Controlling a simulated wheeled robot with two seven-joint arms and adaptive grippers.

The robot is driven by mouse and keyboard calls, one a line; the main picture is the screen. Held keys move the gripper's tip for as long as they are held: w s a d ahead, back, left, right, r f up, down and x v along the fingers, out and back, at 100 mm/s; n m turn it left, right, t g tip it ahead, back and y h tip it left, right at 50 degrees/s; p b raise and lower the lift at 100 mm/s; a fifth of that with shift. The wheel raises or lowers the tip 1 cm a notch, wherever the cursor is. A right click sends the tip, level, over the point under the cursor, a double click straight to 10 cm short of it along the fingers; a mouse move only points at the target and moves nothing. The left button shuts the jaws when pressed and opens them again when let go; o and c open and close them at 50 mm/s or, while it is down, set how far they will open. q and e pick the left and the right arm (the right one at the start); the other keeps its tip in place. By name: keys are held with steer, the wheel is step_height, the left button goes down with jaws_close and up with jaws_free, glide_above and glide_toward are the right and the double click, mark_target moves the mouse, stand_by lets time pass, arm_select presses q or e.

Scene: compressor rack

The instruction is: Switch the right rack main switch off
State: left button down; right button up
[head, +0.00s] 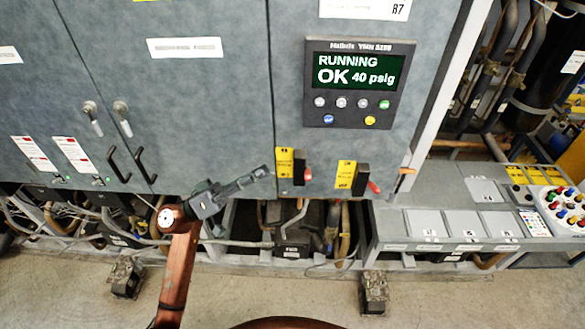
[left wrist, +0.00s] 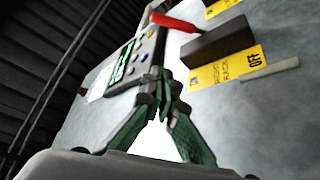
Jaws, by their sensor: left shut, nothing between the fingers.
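Two rack switches sit low on the grey cabinet below the display. The right switch (head: 361,180) is a black block with a red lever (head: 374,187), beside a yellow label (head: 345,175). The left switch (head: 299,167) looks alike, with its own yellow label (head: 285,163). My left gripper (head: 266,172) is shut and empty, just left of the left switch and apart from the right one. The left wrist view shows the shut fingertips (left wrist: 165,88) below a black switch block (left wrist: 218,42) with a red lever (left wrist: 172,22) and an "OFF" label (left wrist: 228,68). My right gripper is out of view.
The display (head: 358,82) above reads RUNNING OK 40 psig. Black door handles (head: 128,163) stick out at the left. A button console (head: 475,215) juts out at the right. Cables and pipes (head: 290,230) fill the open space under the cabinet.

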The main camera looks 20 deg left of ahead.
mark_target(294, 154)
arm_select(q)
steer(key=p+x, duration=0.2)
steer(key=x, duration=0.8)
steer(key=f, duration=0.1)
steer(key=s+d+f, duration=0.1)
steer(key=shift+s+f, duration=0.3)
steer(key=shift+s+d+f, duration=0.15)
steer(key=shift+d+f, duration=0.05)
steer(key=shift+f, duration=0.15)
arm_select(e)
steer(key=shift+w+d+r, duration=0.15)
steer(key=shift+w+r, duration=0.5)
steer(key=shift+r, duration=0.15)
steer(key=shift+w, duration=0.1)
